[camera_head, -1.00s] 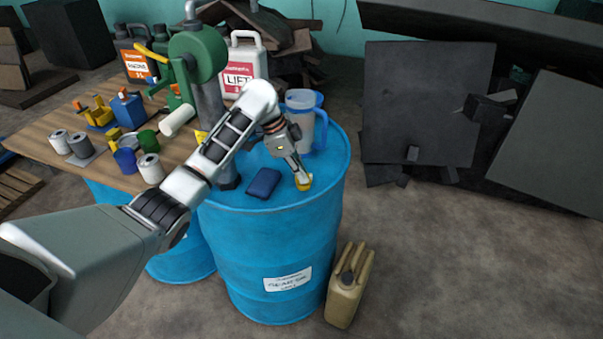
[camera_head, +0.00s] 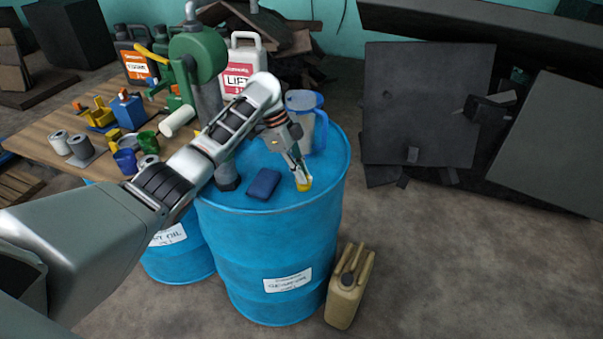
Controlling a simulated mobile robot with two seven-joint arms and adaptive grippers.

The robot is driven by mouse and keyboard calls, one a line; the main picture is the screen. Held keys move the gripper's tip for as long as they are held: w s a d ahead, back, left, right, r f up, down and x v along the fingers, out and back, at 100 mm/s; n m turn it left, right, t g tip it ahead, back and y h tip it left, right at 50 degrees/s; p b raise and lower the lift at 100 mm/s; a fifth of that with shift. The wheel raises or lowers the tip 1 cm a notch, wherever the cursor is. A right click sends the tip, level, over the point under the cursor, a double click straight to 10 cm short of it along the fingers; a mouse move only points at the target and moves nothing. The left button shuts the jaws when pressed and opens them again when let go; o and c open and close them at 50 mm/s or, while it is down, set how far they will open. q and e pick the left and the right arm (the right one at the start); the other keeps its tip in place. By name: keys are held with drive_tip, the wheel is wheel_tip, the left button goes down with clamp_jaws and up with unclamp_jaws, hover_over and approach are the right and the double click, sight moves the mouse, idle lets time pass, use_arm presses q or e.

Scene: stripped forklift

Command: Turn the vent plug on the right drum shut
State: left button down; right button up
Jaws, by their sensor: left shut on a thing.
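The right drum (camera_head: 265,240) is a large blue barrel with a white label on its side. The vent plug (camera_head: 304,186) is a small yellow piece on the drum's top, near its right front rim. My left gripper (camera_head: 302,180) reaches down onto it from above and is shut on it. The fingers hide much of the plug, so its turn angle cannot be told. My right gripper is not in view.
On the drum top stand a blue-handled clear jug (camera_head: 308,125), a dark blue folded cloth or pad (camera_head: 263,184) and a pump with a green head (camera_head: 200,50). A tan jerrycan (camera_head: 349,285) stands on the floor at right. A crowded wooden bench (camera_head: 85,170) is at left.

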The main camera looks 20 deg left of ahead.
use_arm(q)
drive_tip(key=shift+r, duration=0.1)
drive_tip(key=c, duration=2.2)
unclamp_jaws()
drive_tip(key=shift+o, duration=0.2)
wheel_tip(320, 180, up, 10)
drive_tip(key=shift+s, duration=0.1)
